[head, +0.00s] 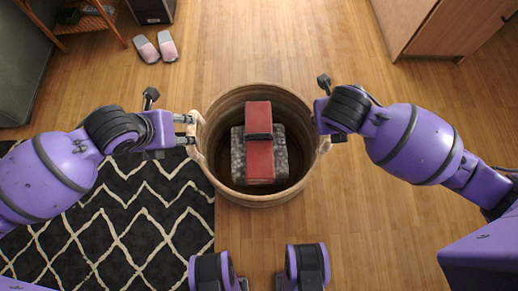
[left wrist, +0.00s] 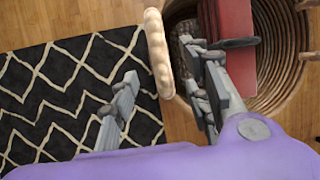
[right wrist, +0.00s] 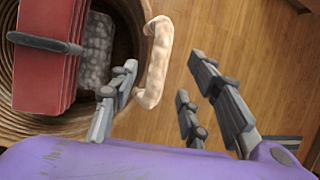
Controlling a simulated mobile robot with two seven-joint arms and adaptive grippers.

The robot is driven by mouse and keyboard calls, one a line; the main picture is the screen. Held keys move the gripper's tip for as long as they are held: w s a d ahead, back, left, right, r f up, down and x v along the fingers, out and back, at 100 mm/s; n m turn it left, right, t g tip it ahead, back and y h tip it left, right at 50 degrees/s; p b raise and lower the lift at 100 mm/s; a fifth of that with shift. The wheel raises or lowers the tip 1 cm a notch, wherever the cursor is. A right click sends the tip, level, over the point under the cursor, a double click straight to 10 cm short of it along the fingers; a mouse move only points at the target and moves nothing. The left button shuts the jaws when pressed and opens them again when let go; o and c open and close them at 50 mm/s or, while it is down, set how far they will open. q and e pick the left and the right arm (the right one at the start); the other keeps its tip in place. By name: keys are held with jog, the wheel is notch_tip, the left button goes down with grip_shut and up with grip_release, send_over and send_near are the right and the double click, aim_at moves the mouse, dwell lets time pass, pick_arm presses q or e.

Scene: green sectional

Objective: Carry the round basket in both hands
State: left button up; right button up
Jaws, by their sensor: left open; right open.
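The round woven basket (head: 258,199) stands on the wood floor in the middle of the head view. A red bundle with a dark strap (head: 259,160) and a grey speckled item (head: 238,165) lie inside it. My left gripper (head: 190,130) is open at the basket's left handle (head: 196,155). In the left wrist view the pale handle (left wrist: 158,52) lies between the spread fingers, a little beyond their tips. My right gripper (right wrist: 165,75) is open at the basket's right side. In the right wrist view the right handle (right wrist: 157,62) lies between its spread fingers, nearer the left one.
A black rug with white zigzags (head: 120,215) covers the floor at left, reaching near the basket. Slippers (head: 157,48) lie at the back left. A wooden cabinet (head: 440,28) stands back right. The floor behind the basket is clear.

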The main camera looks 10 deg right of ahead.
aim_at(189, 131)
pick_arm(q)
jog(key=shift+x, duration=4)
pick_arm(e)
jog(key=shift+x, duration=3.9)
pick_arm(q)
grip_shut()
pick_arm(e)
grip_shut()
pick_arm(q)
jog(key=shift+w+r, duration=0.15)
jog(key=shift+r, duration=0.1)
pick_arm(e)
jog(key=shift+w+a+r, duration=0.1)
jog(key=shift+r, duration=0.1)
